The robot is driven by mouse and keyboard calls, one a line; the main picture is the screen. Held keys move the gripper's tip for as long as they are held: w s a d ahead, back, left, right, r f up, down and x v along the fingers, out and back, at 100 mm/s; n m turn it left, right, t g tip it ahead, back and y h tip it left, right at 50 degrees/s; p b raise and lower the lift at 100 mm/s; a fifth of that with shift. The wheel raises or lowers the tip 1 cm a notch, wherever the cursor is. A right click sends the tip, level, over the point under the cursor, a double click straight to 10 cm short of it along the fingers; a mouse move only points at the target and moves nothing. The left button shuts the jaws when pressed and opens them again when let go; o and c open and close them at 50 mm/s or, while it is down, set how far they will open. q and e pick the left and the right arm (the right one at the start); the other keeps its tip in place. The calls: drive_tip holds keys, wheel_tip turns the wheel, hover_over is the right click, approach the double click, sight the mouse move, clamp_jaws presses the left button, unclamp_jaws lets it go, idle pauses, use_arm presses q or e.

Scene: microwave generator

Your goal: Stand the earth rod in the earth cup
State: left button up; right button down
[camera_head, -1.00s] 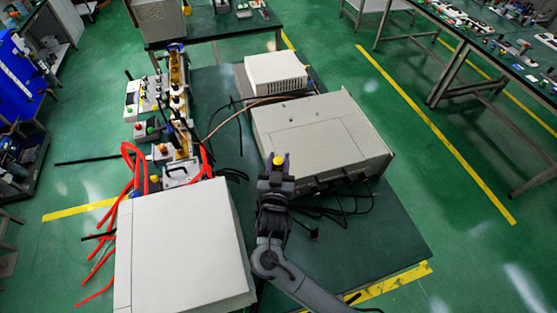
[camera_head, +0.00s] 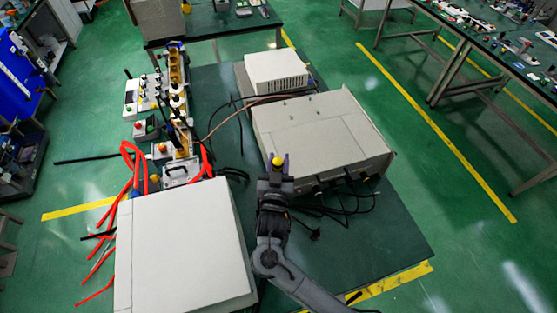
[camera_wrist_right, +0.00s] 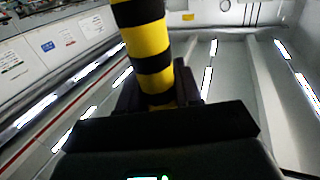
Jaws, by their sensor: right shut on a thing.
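The earth rod (camera_wrist_right: 148,45), banded black and yellow, rises from between the fingers of my right gripper (camera_wrist_right: 160,90) in the right wrist view. In the head view my right gripper (camera_head: 277,172) is shut on it, and the rod's yellow end (camera_head: 278,160) shows between the fingers. The gripper is in front of the large beige cabinet, to the right of the white box. The rod's other end is hidden. I cannot pick out the earth cup with certainty. My left gripper is not in view.
The white box (camera_head: 180,245) stands at lower left and the beige cabinet (camera_head: 320,135) just beyond my gripper. Dark cables (camera_head: 335,210) lie on the green bench top (camera_head: 385,240). A row of instruments (camera_head: 165,110) and red cables (camera_head: 130,165) are at left. The bench's right front is clear.

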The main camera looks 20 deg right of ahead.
wheel_tip(320, 180, down, 11)
drive_tip(key=b, duration=0.7)
idle(0.4)
idle(0.4)
drive_tip(key=shift+f, duration=0.45)
idle(0.4)
drive_tip(key=c, duration=0.7)
unclamp_jaws()
